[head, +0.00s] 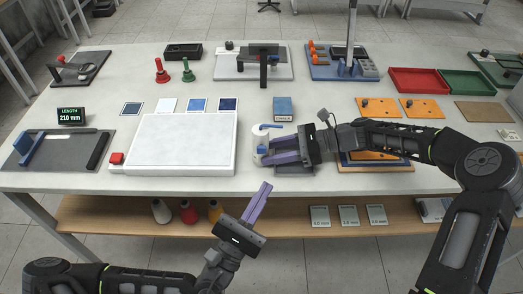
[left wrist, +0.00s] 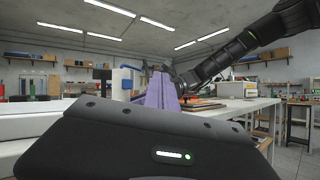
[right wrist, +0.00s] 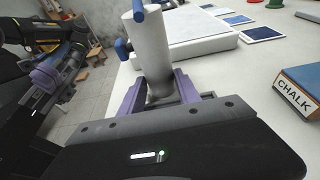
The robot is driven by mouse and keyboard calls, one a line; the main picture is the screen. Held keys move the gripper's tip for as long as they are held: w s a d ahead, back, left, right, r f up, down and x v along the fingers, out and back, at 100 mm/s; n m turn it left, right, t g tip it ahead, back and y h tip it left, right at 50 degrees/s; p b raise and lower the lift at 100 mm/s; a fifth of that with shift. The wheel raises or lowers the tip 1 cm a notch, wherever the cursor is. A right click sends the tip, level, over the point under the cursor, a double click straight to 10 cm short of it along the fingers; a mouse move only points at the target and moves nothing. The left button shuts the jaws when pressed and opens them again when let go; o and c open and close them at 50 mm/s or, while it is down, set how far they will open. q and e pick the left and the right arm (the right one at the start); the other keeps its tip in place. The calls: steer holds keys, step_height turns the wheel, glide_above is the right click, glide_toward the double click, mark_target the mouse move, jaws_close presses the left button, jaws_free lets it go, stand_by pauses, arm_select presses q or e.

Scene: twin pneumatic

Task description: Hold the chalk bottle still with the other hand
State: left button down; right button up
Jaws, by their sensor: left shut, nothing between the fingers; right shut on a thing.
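The chalk bottle (head: 259,147) is a white cylinder with blue parts at its top and side. It stands near the front edge of the table. My right gripper (head: 271,150) is shut on it from the right. In the right wrist view the bottle (right wrist: 152,58) sits between the two purple fingers, its lower end hidden by the gripper. My left gripper (head: 266,187) is shut and empty, in front of the table edge and below the bottle in the head view. In the left wrist view its purple fingers (left wrist: 160,85) lie together, apart from the bottle.
A blue box labelled CHALK (head: 283,104) stands behind my right gripper. A dark mat (head: 296,170) lies under my right gripper. A wooden shelf (head: 285,221) runs below the table.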

arm_select(q)
glide_toward(265, 149)
steer(key=shift+w+d+r, duration=0.7)
steer(key=shift+d+r, duration=0.05)
steer(key=shift+d, duration=0.15)
steer(key=shift+w+d+r, duration=0.7)
steer(key=shift+d+r, duration=0.05)
steer(key=shift+d, duration=0.1)
steer(key=shift+w, duration=0.2)
stand_by(0.5)
steer(key=shift+w, duration=0.2)
steer(key=shift+w+a, duration=0.1)
steer(key=shift+w, duration=0.5)
stand_by(1.0)
steer(key=shift+s, duration=0.95)
steer(key=s, duration=0.5)
steer(key=shift+d, duration=0.2)
